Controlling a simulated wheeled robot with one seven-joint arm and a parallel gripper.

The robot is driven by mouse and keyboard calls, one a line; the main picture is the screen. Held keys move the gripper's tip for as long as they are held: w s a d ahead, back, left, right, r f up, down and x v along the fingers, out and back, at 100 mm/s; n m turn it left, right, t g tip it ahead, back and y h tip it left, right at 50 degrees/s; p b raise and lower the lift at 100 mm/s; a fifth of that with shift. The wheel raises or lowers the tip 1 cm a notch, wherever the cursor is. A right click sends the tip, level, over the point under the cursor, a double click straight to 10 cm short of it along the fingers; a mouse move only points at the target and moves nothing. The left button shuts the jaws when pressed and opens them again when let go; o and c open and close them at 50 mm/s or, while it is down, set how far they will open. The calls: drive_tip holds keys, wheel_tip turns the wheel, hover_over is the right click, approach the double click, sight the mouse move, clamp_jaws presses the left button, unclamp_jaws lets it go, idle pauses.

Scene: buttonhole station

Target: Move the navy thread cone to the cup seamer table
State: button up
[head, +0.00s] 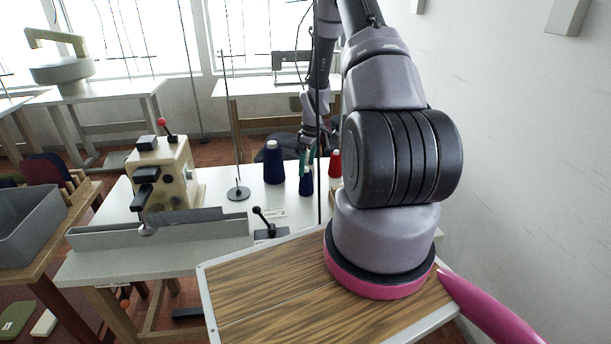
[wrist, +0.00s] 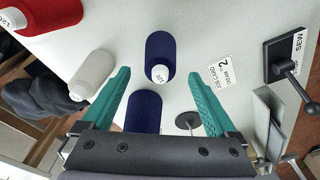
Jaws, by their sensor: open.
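Two navy thread cones stand on the near white table (head: 80,268). One, left of my gripper in the head view (head: 274,163), shows low between the fingers in the wrist view (wrist: 145,112), partly hidden by the gripper body. The other, below my gripper in the head view (head: 306,184), shows just beyond the fingertips in the wrist view (wrist: 160,50), its pale top facing the camera. My gripper (wrist: 159,75) is open with teal fingers and holds nothing. Its small tips also show in the head view (head: 307,157). I cannot tell which table is the cup seamer table.
A white cone (wrist: 92,74) and a red cone (wrist: 48,12) stand close by. A job card (wrist: 220,72), a lever plate (wrist: 290,55) and a thin upright stand (head: 238,192) are near. A cream machine (head: 175,175) is left. Back tables hold a round machine (head: 62,70) and another machine (head: 290,62).

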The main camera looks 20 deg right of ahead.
drive_tip(key=r, duration=0.6)
drive_tip(key=shift+s+d, duration=0.25)
drive_tip(key=shift+s, duration=0.05)
drive_tip(key=s+a+r+m+t, duration=0.1)
drive_tip(key=s+a+r+m, duration=0.15)
drive_tip(key=r, duration=0.65)
drive_tip(key=s+a+r+m+t, duration=0.1)
drive_tip(key=s+a+r, duration=0.2)
drive_tip(key=r, duration=0.6)
drive_tip(key=s+a+r+m+t, duration=0.1)
drive_tip(key=s+a+r+m, duration=0.15)
drive_tip(key=r, duration=0.75)
drive_tip(key=s+a+r+m+t, duration=0.1)
drive_tip(key=s+a+r+m, duration=0.1)
drive_tip(key=s+r, duration=0.2)
drive_tip(key=s+a+r+m+t, duration=0.1)
drive_tip(key=s+a+r+m, duration=0.1)
drive_tip(key=s, duration=0.6)
drive_tip(key=s+a+r+m+t+y, duration=0.1)
drive_tip(key=s+a+r+m, duration=0.1)
drive_tip(key=s+a+r, duration=0.2)
drive_tip(key=s+r, duration=0.1)
drive_tip(key=s, duration=0.1)
drive_tip(key=shift+s+a+r, duration=0.2)
drive_tip(key=shift+s+r, duration=0.1)
drive_tip(key=shift+s, duration=0.1)
